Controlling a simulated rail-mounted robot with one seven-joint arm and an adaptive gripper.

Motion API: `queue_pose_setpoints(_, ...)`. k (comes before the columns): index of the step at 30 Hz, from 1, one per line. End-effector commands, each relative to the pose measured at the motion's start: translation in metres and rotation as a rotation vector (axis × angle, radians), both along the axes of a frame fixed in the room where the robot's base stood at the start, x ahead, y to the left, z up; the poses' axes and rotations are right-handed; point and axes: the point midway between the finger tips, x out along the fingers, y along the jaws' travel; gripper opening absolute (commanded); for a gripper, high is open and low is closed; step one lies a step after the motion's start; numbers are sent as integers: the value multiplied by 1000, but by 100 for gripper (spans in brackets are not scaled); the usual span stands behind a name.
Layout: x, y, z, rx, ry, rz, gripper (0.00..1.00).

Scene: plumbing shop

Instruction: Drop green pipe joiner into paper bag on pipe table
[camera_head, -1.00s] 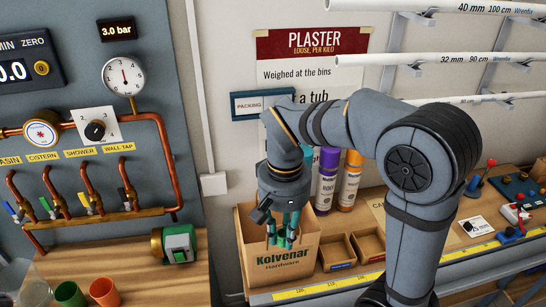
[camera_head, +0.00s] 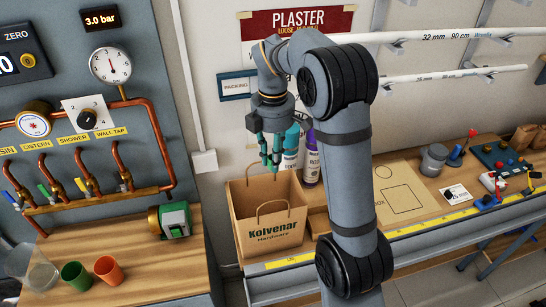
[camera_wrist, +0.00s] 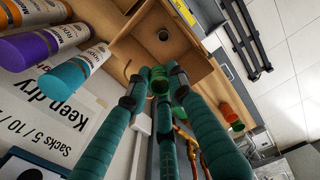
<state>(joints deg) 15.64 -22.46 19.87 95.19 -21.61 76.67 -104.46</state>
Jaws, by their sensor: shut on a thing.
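The brown paper bag (camera_head: 242,207), marked Kolvenar Hardware, stands open and upright at the left end of the pipe table (camera_head: 412,229), with its looped handles up. My gripper (camera_head: 271,163) points down just above the back part of the bag's mouth. In the wrist view, my fingers (camera_wrist: 162,85) close around the green pipe joiner (camera_wrist: 160,84), seen as a small green ring and partly hidden by them. I cannot make the joiner out between the fingers in the head view. The wrist view also shows a brown open container with a small round grey thing inside.
Bottles (camera_head: 311,165) stand right behind the bag. A gauge panel (camera_head: 85,133) with copper pipes is at left. A green cup (camera_head: 76,275) and an orange cup (camera_head: 108,270) sit on the left bench. Flat cardboard (camera_head: 397,187) and small fittings lie at right.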

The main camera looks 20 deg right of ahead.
Motion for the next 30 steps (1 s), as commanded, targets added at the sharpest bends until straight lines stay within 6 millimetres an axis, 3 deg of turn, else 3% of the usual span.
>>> queue_pose_setpoints(5, 0, 0, -9, 0, 0, 35, 11)
queue_pose_setpoints(18, 0, 0, -57, 0, 0, 32, 11)
queue_pose_setpoints(29, 0, 0, -59, 0, 0, 31, 11)
queue_pose_setpoints(30, 0, 0, -59, 0, 0, 31, 23)
